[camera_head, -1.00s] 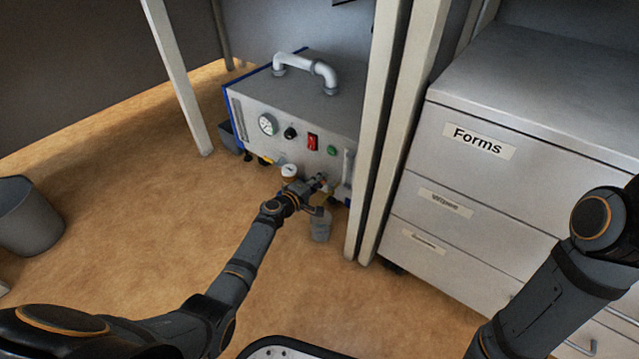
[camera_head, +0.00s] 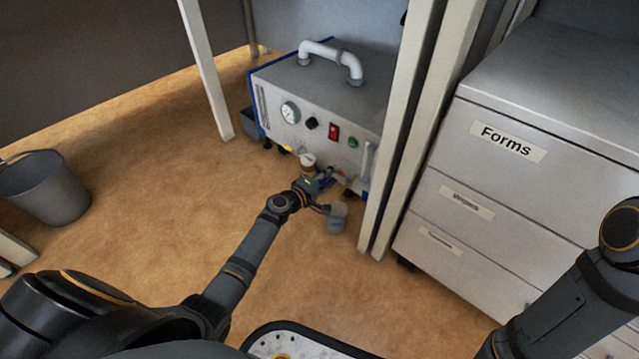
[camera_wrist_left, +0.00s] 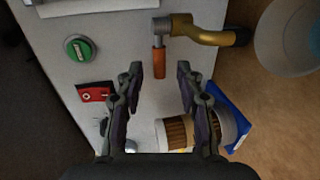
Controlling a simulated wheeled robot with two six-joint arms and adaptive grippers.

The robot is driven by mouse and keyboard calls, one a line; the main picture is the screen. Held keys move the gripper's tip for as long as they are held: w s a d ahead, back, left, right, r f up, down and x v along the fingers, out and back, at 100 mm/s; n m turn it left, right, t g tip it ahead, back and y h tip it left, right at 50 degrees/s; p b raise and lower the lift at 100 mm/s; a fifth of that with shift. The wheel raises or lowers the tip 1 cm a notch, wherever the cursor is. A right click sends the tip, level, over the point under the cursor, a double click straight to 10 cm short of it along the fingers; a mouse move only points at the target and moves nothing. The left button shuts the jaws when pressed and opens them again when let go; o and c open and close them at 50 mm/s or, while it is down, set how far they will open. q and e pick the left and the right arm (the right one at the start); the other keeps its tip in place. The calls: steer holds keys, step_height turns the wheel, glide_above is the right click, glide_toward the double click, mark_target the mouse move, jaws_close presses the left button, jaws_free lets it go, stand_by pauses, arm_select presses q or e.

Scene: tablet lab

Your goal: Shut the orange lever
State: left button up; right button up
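The orange lever (camera_wrist_left: 158,58) shows in the left wrist view. It hangs from a grey valve stem beside a brass spout (camera_wrist_left: 208,36) on the front of a grey machine (camera_wrist_left: 140,100). My left gripper (camera_wrist_left: 159,78) is open, with one fingertip on each side of the lever's lower end in the picture. No contact is visible, and the depth gap is hard to judge. In the head view, my left gripper (camera_head: 327,184) is low at the front of the machine (camera_head: 372,98); I cannot make out the lever there. My right gripper is out of view.
A small grey cup (camera_head: 337,219) is just below the left gripper. A white table leg (camera_head: 402,125) stands close right of the machine, beside a drawer cabinet (camera_head: 480,175) labelled Forms. A grey bin (camera_head: 47,190) is at the left. Open floor lies between.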

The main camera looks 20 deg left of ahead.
arm_select(q)
steer(key=v, duration=0.8)
